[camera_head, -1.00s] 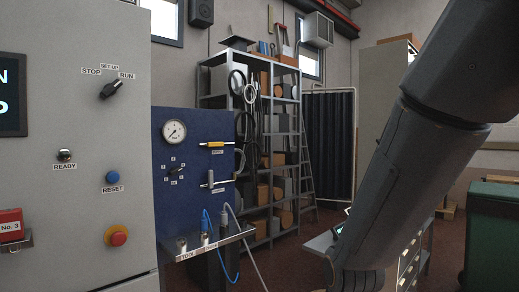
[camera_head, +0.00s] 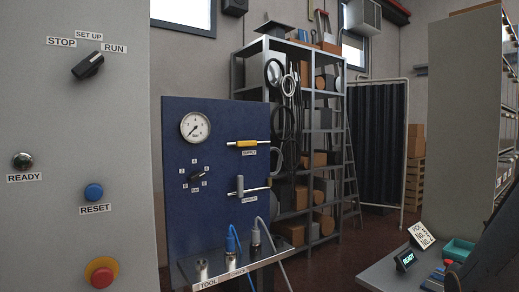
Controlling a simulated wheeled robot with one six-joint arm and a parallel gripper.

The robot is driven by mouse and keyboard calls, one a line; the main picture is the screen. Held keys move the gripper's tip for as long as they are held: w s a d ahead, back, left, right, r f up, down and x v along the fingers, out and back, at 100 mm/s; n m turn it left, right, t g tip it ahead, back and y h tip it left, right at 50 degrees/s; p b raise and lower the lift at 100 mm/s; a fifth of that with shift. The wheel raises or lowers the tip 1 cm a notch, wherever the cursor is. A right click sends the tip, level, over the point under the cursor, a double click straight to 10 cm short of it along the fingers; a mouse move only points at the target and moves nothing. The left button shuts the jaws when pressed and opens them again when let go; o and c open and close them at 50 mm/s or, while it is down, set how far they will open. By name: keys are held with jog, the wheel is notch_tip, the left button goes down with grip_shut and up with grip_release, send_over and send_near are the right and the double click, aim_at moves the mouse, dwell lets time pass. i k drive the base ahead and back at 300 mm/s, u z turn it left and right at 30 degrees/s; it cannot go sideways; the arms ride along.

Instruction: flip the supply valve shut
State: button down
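The supply valve (camera_head: 246,143) is on the upper right of a blue panel (camera_head: 220,120). Its yellow handle lies level, in line with the thin pipe, above a SUPPLY label (camera_head: 249,153). A second valve (camera_head: 240,185) below it has a grey handle that stands upright, across its pipe. A round pressure gauge (camera_head: 195,127) is at the panel's upper left, with a black selector knob (camera_head: 197,176) beneath. My gripper is not in view. Only a dark part of my arm shows at the lower right edge, well away from the panel.
A grey cabinet (camera_head: 60,130) with a selector switch, blue RESET button and red-yellow button stands left of the panel. A metal ledge (camera_head: 215,275) with blue and grey hoses juts out below it. Shelving (camera_head: 330,120) stands behind. A table (camera_head: 385,272) with signs is at lower right.

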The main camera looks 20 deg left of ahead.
aim_at(249, 143)
jog(key=u, duration=0.45)
jog(key=i, duration=0.9)
jog(key=u, duration=0.6)
